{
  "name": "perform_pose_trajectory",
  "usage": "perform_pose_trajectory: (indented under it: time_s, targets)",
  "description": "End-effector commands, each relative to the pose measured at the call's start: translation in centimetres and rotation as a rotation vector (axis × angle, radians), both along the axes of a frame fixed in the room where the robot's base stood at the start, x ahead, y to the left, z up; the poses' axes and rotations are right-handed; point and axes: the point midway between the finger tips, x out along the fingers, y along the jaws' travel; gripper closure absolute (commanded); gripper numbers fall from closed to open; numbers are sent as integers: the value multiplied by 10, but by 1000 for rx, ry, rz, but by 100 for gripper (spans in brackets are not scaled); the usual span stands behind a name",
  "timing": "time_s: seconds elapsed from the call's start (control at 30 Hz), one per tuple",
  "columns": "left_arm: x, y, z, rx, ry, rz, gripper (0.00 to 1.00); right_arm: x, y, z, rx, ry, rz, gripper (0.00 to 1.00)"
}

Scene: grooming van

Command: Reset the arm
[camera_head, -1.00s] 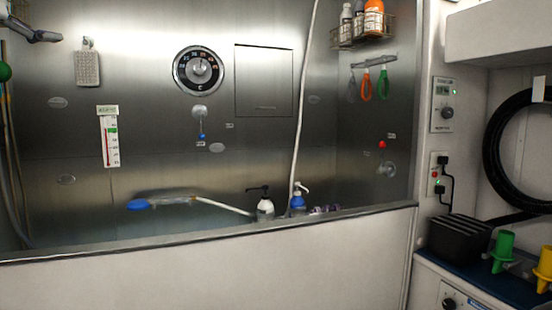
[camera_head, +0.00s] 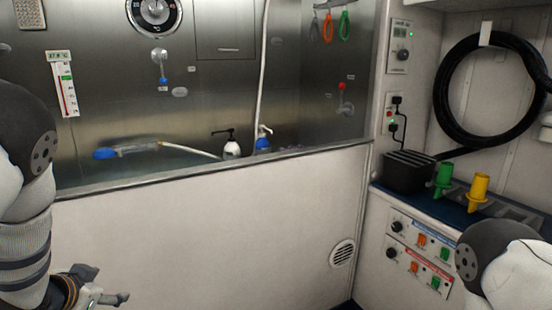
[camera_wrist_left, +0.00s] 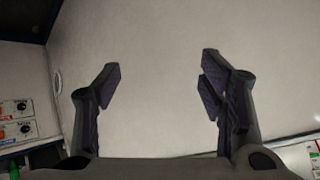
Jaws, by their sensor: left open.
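My left gripper (camera_head: 103,284) is at the lower left of the head view, in front of the white panel (camera_head: 210,235) below the tub rim. In the left wrist view its two fingers (camera_wrist_left: 160,90) are spread wide apart with nothing between them. The white surface behind them is bare. My left arm (camera_head: 25,200) comes in at the left edge. A part of my right arm (camera_head: 500,265) shows at the lower right; its gripper is out of view.
A steel tub rim (camera_head: 220,166) crosses the view. Behind it are a blue-headed sprayer (camera_head: 105,153) and pump bottles (camera_head: 232,149). At right, a blue counter (camera_head: 420,197) holds a black box (camera_head: 408,171), a green nozzle (camera_head: 443,178) and a yellow nozzle (camera_head: 479,190). A black hose (camera_head: 440,100) hangs above.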

Motion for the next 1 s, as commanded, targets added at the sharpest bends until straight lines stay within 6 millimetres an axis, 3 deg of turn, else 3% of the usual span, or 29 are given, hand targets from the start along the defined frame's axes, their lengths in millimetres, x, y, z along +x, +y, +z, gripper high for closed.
perform_pose_trajectory:
  time_s: [0.03, 0.1, 0.23, 0.33, 0.4, 0.5, 0.6, 0.67, 1.0]
  targets:
    - [-27, -11, -33, -39, 75, 34, 36, 0, 0, 0, 0, -1, 0, 100]
    - [-69, -29, -76, -87, 184, 85, 36, 0, 0, 0, 0, -1, 0, 100]
    - [-159, -64, -138, -163, 401, 185, 36, 0, 0, 0, 0, -1, 0, 100]
    - [-236, -92, -167, -206, 577, 256, 36, 0, 0, 0, 0, -1, 0, 100]
    - [-285, -110, -178, -227, 691, 301, 36, 0, 0, 0, 0, -1, 0, 100]
    - [-341, -129, -181, -244, 820, 346, 36, 0, 0, 0, 0, -1, 0, 100]
    - [-372, -140, -179, -251, 896, 374, 36, 0, 0, 0, 0, -1, 0, 100]
    - [-382, -143, -178, -252, 919, 380, 36, 0, 0, 0, 0, -1, 0, 100]
    - [-385, -144, -178, -253, 926, 381, 36, 0, 0, 0, 0, -1, 0, 100]
